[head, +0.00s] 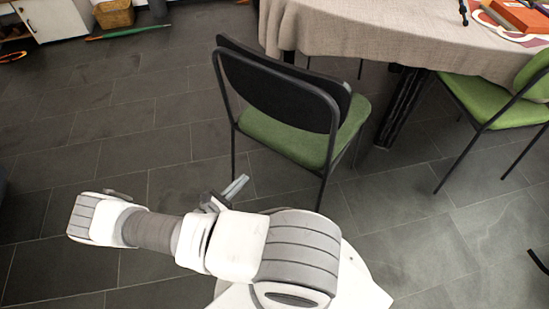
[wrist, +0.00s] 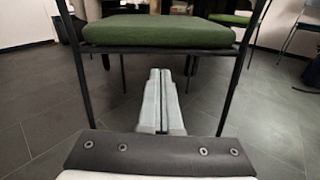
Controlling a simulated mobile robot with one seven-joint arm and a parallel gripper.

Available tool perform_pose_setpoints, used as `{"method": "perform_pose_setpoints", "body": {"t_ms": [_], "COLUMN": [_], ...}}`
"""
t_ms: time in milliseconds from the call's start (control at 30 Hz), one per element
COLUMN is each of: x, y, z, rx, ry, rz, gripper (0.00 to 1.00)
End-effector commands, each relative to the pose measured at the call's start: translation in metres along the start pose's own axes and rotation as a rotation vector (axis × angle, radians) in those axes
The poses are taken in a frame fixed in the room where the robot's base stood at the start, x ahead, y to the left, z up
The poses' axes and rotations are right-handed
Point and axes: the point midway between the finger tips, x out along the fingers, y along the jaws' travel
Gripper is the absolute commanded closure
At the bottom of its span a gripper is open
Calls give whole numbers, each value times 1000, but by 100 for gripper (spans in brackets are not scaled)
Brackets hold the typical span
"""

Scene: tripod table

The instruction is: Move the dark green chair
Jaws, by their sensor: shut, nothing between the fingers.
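The dark green chair (head: 285,125) stands on the tiled floor in the middle of the head view. It has a black backrest, a green seat and thin black legs, and its back faces me. In the wrist view its green seat (wrist: 158,33) spans the top, with a black rear leg on either side. My gripper (head: 238,186) is shut and empty. It is low, just behind the chair, and in the wrist view its fingers (wrist: 160,75) point between the two rear legs, below the seat. I cannot tell whether it touches the chair.
A table with a beige cloth (head: 400,40) stands just beyond the chair, its dark leg (head: 402,105) close to the seat. Another green chair (head: 485,100) is at the right. The tiled floor (head: 100,140) to the left is mostly clear. A wicker basket (head: 114,14) sits at the far left.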

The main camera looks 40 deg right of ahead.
Motion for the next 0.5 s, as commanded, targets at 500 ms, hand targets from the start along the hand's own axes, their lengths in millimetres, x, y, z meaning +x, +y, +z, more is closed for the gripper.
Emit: {"method": "perform_pose_setpoints", "body": {"t_ms": [500], "x": [58], "y": [-6], "z": [-22], "rx": [-60], "ry": [-37], "rz": [63], "gripper": [100]}}
